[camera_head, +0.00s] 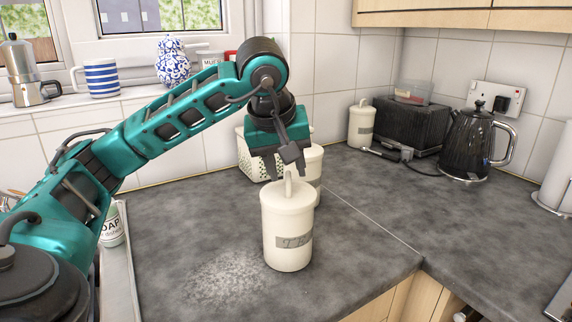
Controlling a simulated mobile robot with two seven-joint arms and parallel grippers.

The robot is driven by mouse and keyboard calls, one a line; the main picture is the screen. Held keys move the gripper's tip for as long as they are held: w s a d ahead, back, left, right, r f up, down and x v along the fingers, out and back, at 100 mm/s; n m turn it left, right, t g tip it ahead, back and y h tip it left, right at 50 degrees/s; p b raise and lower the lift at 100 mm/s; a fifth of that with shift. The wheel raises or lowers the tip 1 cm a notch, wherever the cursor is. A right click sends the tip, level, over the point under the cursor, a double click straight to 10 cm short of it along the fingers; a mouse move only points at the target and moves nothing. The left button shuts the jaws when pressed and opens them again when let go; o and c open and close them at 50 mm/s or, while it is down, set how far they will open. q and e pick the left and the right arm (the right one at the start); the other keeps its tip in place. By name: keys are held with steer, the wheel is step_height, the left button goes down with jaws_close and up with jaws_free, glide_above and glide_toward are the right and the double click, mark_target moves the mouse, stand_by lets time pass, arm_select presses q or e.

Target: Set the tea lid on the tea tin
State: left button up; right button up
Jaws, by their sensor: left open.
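The tea tin (287,242) is a cream cylinder with a grey label, upright on the dark worktop in the middle of the view. The cream tea lid (283,198), with an upright loop handle, appears to sit level on top of the tin. I cannot see whether it is fully seated. My left gripper (285,167) is open, pointing down just above the lid, with its fingertips around or just behind the top of the handle. Whether they touch the handle is unclear. My right gripper is not in view.
Another cream canister (313,170) stands close behind the tea tin, partly hidden, beside a perforated cream container (246,158). A black kettle (466,140) and a toaster (411,124) stand at the back right. The worktop right of the tin is clear; pale powder or suds (228,278) lie front left.

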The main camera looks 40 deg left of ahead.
arm_select(q)
steer(key=shift+r, duration=0.15)
steer(key=a+p+v, duration=0.1)
steer(key=v, duration=0.5)
step_height(320, 180, up, 6)
steer(key=p, duration=0.4)
glide_above(281, 197)
steer(key=s, duration=0.3)
steer(key=shift+w+d, duration=0.1)
steer(key=shift+d, duration=0.4)
